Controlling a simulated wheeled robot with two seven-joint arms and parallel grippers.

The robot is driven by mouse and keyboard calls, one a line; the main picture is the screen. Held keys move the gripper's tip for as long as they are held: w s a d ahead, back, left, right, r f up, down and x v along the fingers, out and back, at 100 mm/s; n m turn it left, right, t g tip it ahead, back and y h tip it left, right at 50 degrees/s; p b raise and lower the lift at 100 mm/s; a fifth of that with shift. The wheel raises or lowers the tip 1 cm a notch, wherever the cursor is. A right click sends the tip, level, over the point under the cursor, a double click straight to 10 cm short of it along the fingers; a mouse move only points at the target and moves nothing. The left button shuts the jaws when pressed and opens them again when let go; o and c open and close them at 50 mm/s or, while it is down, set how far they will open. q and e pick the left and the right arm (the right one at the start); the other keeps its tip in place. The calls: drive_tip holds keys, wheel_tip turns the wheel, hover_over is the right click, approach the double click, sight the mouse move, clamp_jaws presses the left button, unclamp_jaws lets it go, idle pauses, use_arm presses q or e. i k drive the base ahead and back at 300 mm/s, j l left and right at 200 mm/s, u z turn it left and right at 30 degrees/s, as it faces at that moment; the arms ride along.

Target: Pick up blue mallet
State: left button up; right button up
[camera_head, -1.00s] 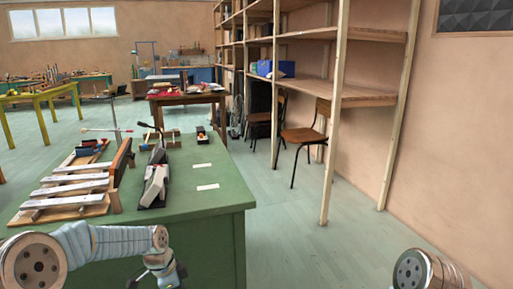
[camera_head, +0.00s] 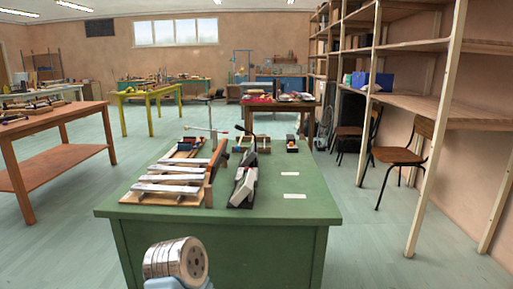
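Percussion pieces lie on the green table (camera_head: 270,212) ahead of me. A row of pale metal bars on a wooden frame (camera_head: 160,199) lies at its left. A small dark item with blue and red on it (camera_head: 184,147) lies behind the bars; I cannot tell whether it is the blue mallet. A thin rod with a red tip (camera_head: 200,129) extends above the back of the table. A dark-headed stick (camera_head: 240,128) leans near the middle. No clearly blue mallet head can be made out at this size. Neither gripper is in view; only a rounded arm link of mine shows at the bottom.
A grey metal bell-like piece (camera_head: 243,187) lies right of an upright wooden board (camera_head: 214,172). The table's right side is mostly clear, with white labels (camera_head: 290,174). A brown table (camera_head: 55,120) stands left; a chair (camera_head: 397,155) and shelves (camera_head: 430,102) stand right.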

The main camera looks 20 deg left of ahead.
sight(237, 149)
drive_tip(key=u, duration=0.85)
drive_tip(key=i+j+u, duration=0.2)
drive_tip(key=u, duration=0.25)
drive_tip(key=i+j+u, duration=0.25)
drive_tip(key=u, duration=0.25)
drive_tip(key=i+j+u, duration=0.2)
drive_tip(key=u, duration=0.25)
drive_tip(key=i+u, duration=0.3)
drive_tip(key=u, duration=0.2)
drive_tip(key=i+u, duration=0.3)
drive_tip(key=i, duration=0.35)
drive_tip(key=i+u, duration=0.3)
drive_tip(key=i, duration=0.3)
drive_tip(key=i+z, duration=0.4)
drive_tip(key=i+j+z, duration=0.1)
drive_tip(key=i+z, duration=0.35)
drive_tip(key=i+l+z, duration=0.15)
drive_tip(key=z, duration=0.35)
drive_tip(key=i+z, duration=0.6)
drive_tip(key=z, duration=0.35)
drive_tip(key=i+z, duration=0.45)
drive_tip(key=i, duration=0.6)
drive_tip(key=i+j, duration=0.1)
drive_tip(key=i, duration=1.9)
drive_tip(key=l+z, duration=0.05)
drive_tip(key=l, duration=0.05)
